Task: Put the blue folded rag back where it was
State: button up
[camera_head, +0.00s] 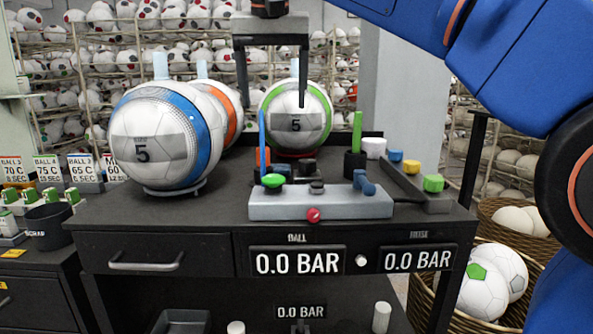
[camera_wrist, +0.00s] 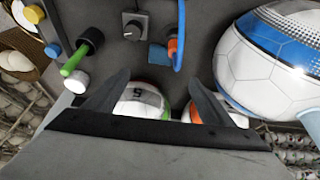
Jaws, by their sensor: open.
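A grey control block (camera_head: 320,207) with a green button and red knob sits at the bench's front. A scrap bin (camera_head: 48,228) is left; a basket of balls (camera_head: 440,290) is right.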

send_near(276, 167)
jog(key=shift+w+d+f, duration=0.2)
jog(key=shift+w+f, duration=0.25)
jog(key=shift+f, duration=0.3)
jog(key=shift+x, duration=3.25)
jog(key=shift+a, duration=0.15)
jog(key=c, duration=1.2)
jog(key=shift+c, duration=0.2)
notch_tip(276, 167, up, 10)
